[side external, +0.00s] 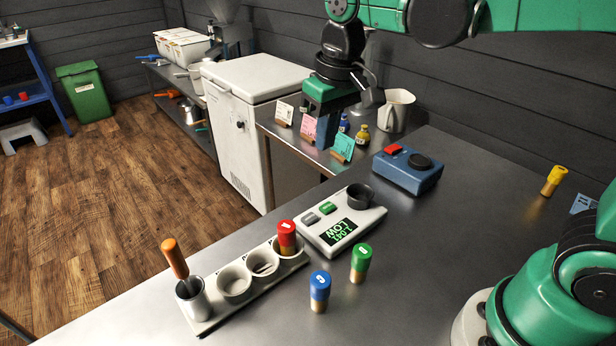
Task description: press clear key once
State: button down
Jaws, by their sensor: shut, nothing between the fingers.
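A pale meter (312,232) lies on the steel bench with a lit screen (340,230) that shows green text, including "LOW", turned upside down to this view. It has a grey key (311,219) and a green key (327,208) on its left side, and a dark round cup (359,196) at its far end. Labels on the keys are too small to read, so I cannot tell which is the clear key. My gripper (327,144) is shut and empty, pointing down. In the picture it is above and beyond the meter, not touching it.
A blue box (408,171) with a red button and black knob stands right of the meter. A rack (247,288) holds a red-capped vial and an orange-handled tool. Blue-capped (319,292) and green-capped (360,263) vials stand in front.

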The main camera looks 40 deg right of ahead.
aim_at(309, 217)
jog(key=shift+w+a+g, duration=0.7)
jog(key=shift+w+g, duration=0.1)
jog(key=shift+w, duration=0.1)
jog(key=shift+f, duration=0.15)
notch_tip(309, 217, down, 14)
jog(key=shift+r, duration=0.1)
dwell(0.4)
jog(key=shift+f, duration=0.9)
jog(key=shift+r, duration=4.4)
